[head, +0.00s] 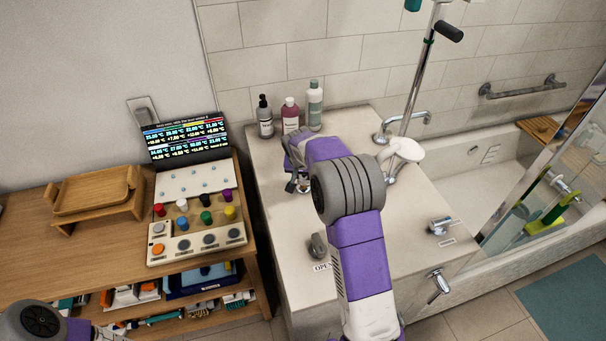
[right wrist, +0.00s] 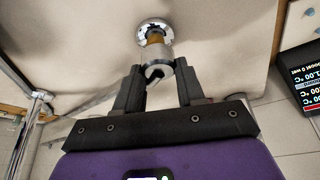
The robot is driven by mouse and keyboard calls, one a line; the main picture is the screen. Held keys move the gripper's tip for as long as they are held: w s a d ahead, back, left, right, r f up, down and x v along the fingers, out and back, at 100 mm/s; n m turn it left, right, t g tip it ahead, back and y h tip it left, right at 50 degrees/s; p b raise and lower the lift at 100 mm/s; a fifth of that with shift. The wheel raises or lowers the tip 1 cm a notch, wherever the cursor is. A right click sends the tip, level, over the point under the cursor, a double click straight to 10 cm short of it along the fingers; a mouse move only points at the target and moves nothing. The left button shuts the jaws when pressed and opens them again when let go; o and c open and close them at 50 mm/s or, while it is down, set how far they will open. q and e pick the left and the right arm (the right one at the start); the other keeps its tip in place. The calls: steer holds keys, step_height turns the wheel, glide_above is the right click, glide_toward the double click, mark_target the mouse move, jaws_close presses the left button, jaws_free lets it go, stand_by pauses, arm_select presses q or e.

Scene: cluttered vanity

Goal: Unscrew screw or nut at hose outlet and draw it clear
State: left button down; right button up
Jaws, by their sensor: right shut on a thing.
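In the right wrist view a silver nut (right wrist: 155,58) with an open, notched end sits between the fingertips of my right gripper (right wrist: 158,72), which is shut on it. Above it is a round chrome outlet fitting (right wrist: 153,28) on a pale surface. A brass-coloured stretch (right wrist: 156,37) shows between fitting and nut; I cannot tell whether the nut still touches the thread. In the head view my right gripper (head: 294,181) is over the left part of the pale vanity counter (head: 278,215), and my arm hides much around it. Of my left arm only a part shows at lower left, without its gripper.
Several bottles (head: 289,115) stand at the counter's back. A white shower head (head: 404,150) and chrome tap (head: 390,127) are right of my arm. On the wooden table at left are a knob panel (head: 197,238), a display (head: 187,139) and a wooden tray (head: 93,190).

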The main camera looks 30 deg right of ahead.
steer(key=shift+r+p, duration=0.35)
steer(key=shift+r, duration=0.25)
steer(key=shift+r+p, duration=2.25)
steer(key=shift+r, duration=0.75)
